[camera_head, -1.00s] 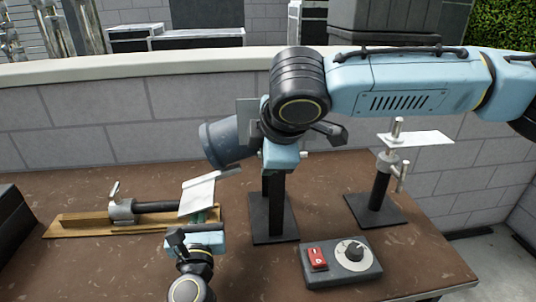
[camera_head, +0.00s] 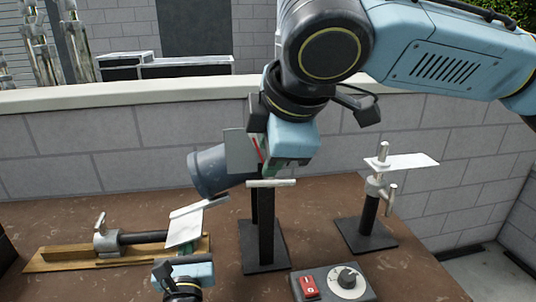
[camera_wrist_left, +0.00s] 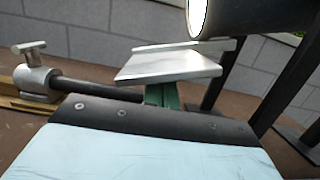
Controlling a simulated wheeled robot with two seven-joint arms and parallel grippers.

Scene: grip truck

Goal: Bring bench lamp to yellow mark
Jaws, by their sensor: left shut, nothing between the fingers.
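The bench lamp has a blue-grey cylindrical head (camera_head: 222,172) and a dark post on a square black base (camera_head: 264,247). It stands on the brown table, its head pointing left. In the left wrist view, the head (camera_wrist_left: 255,14) shows at the top with a bright white opening. My left gripper (camera_head: 187,228) is shut and empty, in front of and below the lamp head, with pale plate fingers. My right gripper (camera_head: 259,158) is at the top of the post, behind the head. Its wrist hides the contact, so I cannot tell if it grips. No yellow mark is visible.
A clamp on a wooden board (camera_head: 120,254) lies at left. A control box (camera_head: 331,285) with red switch and dial is in front right. A stand with a white plate (camera_head: 402,160) is farther right. A stone wall (camera_head: 80,150) runs behind the table.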

